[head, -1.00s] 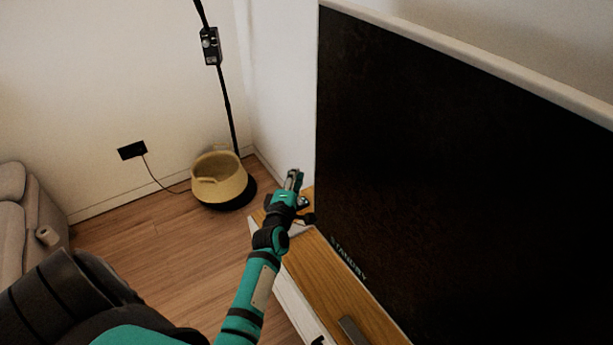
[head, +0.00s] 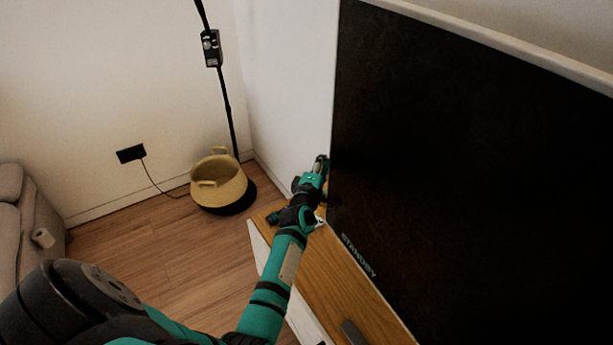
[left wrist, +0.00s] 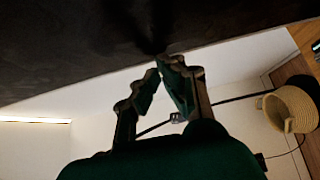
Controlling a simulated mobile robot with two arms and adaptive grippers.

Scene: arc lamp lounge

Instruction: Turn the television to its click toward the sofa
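The television (head: 470,170) is a large dark screen with a pale top edge and the word STANDBY low on its left side. It stands angled over a wooden cabinet (head: 345,290). My left gripper (head: 322,162) is at the screen's left edge, and its fingertips look shut and empty. In the left wrist view the fingers (left wrist: 161,66) come together at the tips, close against the television's dark surface (left wrist: 70,45). I cannot tell for sure whether they touch it. The grey sofa (head: 35,215) is at the far left. My right gripper is not in view.
A woven basket (head: 218,180) stands on the dark round base of a lamp with a thin black pole (head: 228,115). A cord runs to a black wall outlet (head: 131,153). The wooden floor (head: 165,250) between sofa and cabinet is clear.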

